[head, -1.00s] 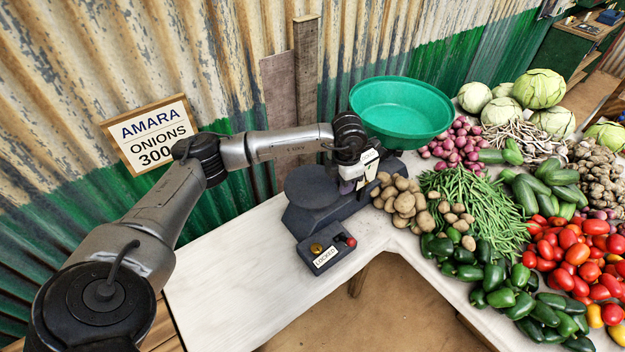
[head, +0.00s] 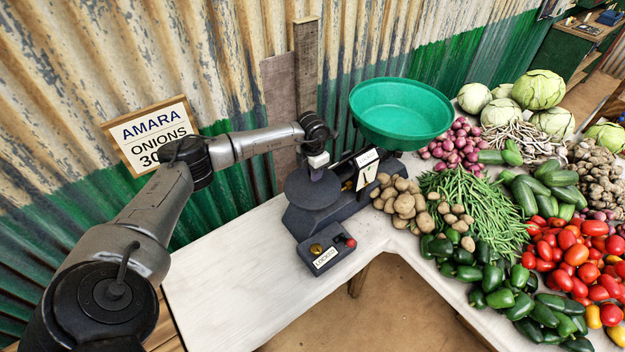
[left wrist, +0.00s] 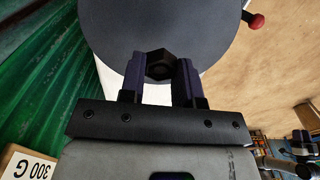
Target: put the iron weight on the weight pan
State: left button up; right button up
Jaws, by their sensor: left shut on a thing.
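My left gripper (head: 317,174) is over the back part of the dark round weight pan (head: 308,197) of the balance. In the left wrist view its two fingers (left wrist: 160,75) are shut on a small dark iron weight (left wrist: 160,64) with a many-sided outline. The flat weight pan (left wrist: 160,22) fills the view behind the weight. I cannot tell whether the weight touches the pan. In the head view the weight is too small and too covered by the gripper to make out.
The balance's white dial (head: 367,170) stands right of the pan, with the green goods basin (head: 400,108) behind it. A box marked LOCKED (head: 326,255) with a red knob (head: 351,243) is in front. Potatoes (head: 403,200) lie close right. The white table (head: 225,270) is clear at left.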

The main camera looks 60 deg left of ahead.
aim_at(313, 185)
pick_arm(q)
jog(key=shift+f, duration=2.05)
jog(key=shift+f, duration=0.15)
jog(key=o, duration=0.9)
